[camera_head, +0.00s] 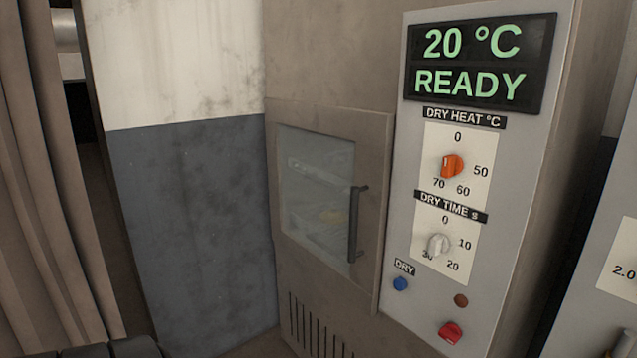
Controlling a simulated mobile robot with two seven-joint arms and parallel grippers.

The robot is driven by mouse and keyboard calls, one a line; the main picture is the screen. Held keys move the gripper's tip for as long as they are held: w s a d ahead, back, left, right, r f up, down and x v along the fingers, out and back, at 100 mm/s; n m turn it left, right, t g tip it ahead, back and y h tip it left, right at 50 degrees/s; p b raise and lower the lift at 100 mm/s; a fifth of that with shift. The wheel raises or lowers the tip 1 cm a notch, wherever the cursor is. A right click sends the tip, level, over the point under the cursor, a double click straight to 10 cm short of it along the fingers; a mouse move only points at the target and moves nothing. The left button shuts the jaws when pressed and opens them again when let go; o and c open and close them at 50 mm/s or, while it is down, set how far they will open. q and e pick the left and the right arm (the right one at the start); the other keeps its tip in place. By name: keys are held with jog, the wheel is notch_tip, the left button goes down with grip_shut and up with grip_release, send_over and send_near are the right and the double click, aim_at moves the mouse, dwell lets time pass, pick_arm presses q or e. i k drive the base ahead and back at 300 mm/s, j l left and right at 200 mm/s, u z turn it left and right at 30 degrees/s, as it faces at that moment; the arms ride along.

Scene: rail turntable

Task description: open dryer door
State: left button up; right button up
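The dryer door (373,140) is a beige panel with a glass window (310,175) and looks shut in its frame. A dark vertical bar handle (354,225) stands on its right side. Through the glass I see racks and a small yellowish thing, both dim. Neither of my grippers shows in the head view, and nothing touches the handle.
Right of the door is a control panel (405,215) with a "20 °C READY" display (470,65), an orange dial (452,166), a white dial (438,243), a blue button (400,284) and a red button (450,332). A curtain (45,200) hangs at left.

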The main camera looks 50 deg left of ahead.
aim_at(372, 133)
jog(key=j+u, duration=0.2)
jog(key=u, duration=0.15)
jog(key=j+u, duration=0.15)
jog(key=u, duration=0.25)
jog(key=j+u, duration=0.2)
jog(key=u, duration=0.15)
